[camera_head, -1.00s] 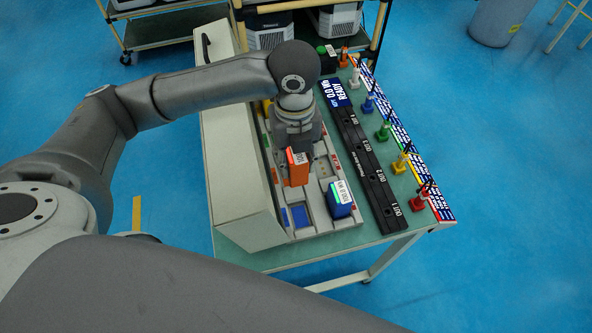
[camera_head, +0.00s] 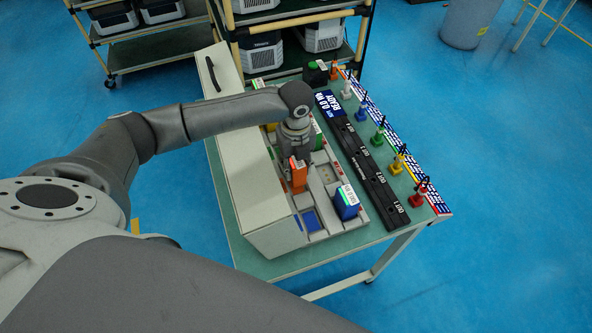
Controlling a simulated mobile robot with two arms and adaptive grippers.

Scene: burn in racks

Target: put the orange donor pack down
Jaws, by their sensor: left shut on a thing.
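The orange donor pack (camera_head: 298,177) is an upright orange block with a pale label on top. My left gripper (camera_head: 297,160) points down over the grey tray and is shut on the pack; its fingers are mostly hidden behind the wrist and the pack. The pack is over the grey compartment tray (camera_head: 322,203), near its left-middle part. I cannot tell whether its bottom touches the tray. My right gripper is out of view.
A blue pack (camera_head: 346,202) stands in the tray's near right part, beside a blue-floored slot (camera_head: 311,221). A black labelled strip (camera_head: 372,178) and several coloured plugs (camera_head: 397,163) lie to the right. A tall pale panel (camera_head: 240,150) borders the tray's left.

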